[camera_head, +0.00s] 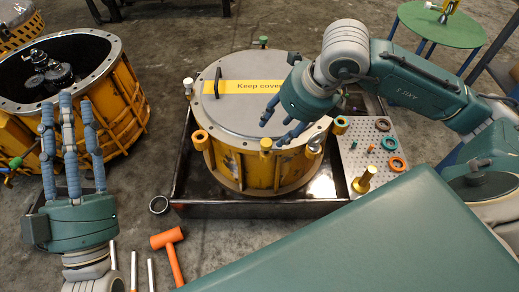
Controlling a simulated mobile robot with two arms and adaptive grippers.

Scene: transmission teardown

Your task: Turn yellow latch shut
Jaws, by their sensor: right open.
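A yellow drum-shaped housing (232,172) with a grey round cover (232,112) stands in a dark tray (184,190). My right gripper (277,130) is open above the cover's front right, close to the front yellow part; contact is unclear. My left gripper (67,104) is open and empty, fingers extended, left of the tray.
A perforated plate (366,150) with rings and a brass piece (363,180) lies right of the housing. An open yellow housing (125,95) stands at the left. An orange mallet (170,245) and a dark ring (158,204) lie in front. A green stool (440,24) stands at back right.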

